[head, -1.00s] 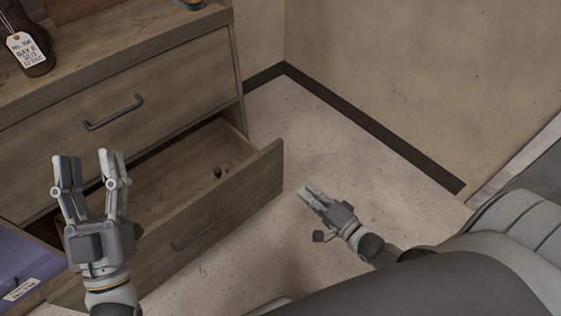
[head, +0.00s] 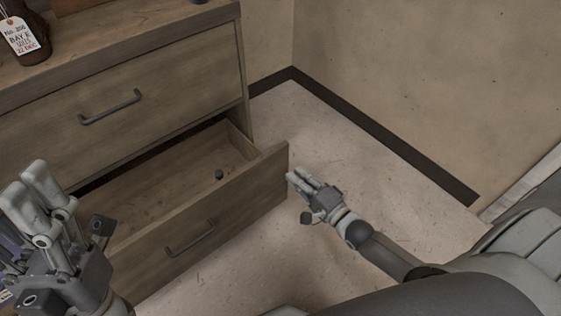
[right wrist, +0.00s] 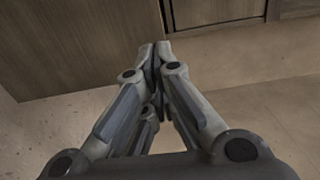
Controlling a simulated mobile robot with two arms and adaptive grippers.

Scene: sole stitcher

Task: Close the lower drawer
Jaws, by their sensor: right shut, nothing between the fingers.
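The lower drawer (head: 215,215) of the wooden cabinet stands pulled out in the head view, its bar handle (head: 190,237) on the front panel. My right gripper (head: 293,177) is shut and empty, its fingertips close to the right end of the drawer front; I cannot tell whether they touch. In the right wrist view its fingertips (right wrist: 161,46) are together beside a wooden panel (right wrist: 75,45), seemingly the drawer front. My left gripper (head: 32,185) is open and empty at the lower left, in front of the drawer's left part, which it hides.
The upper drawer (head: 125,95) is closed. A small dark item (head: 219,174) lies in the lower drawer. A dark bottle (head: 30,45) with a paper tag stands on the cabinet top. Bare floor (head: 340,135) lies right of the drawer, up to the wall (head: 420,80).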

